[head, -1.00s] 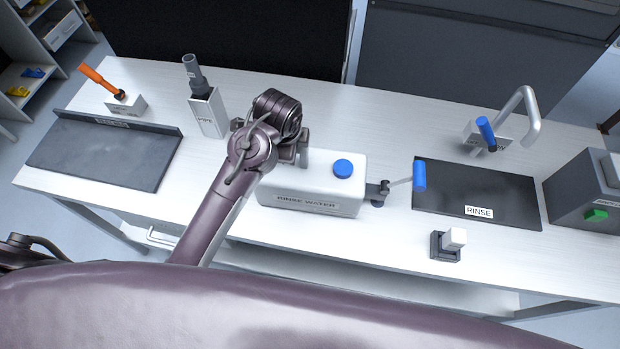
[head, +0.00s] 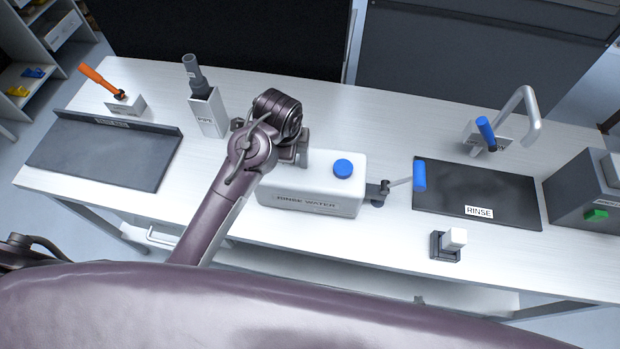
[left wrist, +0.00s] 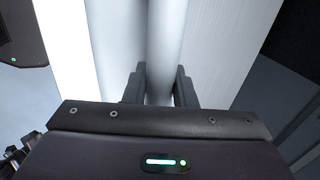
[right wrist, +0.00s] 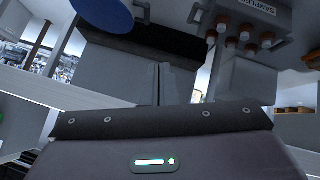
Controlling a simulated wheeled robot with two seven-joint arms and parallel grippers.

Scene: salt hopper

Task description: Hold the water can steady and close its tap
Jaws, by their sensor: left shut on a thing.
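The white water can (head: 325,203), labelled "RINSE WATER" with a blue cap (head: 343,168), stands upright on the bench. Its dark tap (head: 377,192) is on the right side, with a thin lever ending in a blue handle (head: 420,175) that points right. My left arm reaches over the can's left end. In the left wrist view my left gripper (left wrist: 160,88) has its fingers on both sides of a white upright part of the can (left wrist: 165,45). In the right wrist view my right gripper (right wrist: 160,83) has its fingers together, with nothing seen between them. I cannot make it out in the head view.
A dark tray labelled "RINSE" (head: 515,208) lies right of the tap. A small block with a white switch (head: 455,239) is near the front edge. A faucet (head: 528,108) and a grey box with a green button (head: 597,215) are farther right. Another dark tray (head: 100,155) is left.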

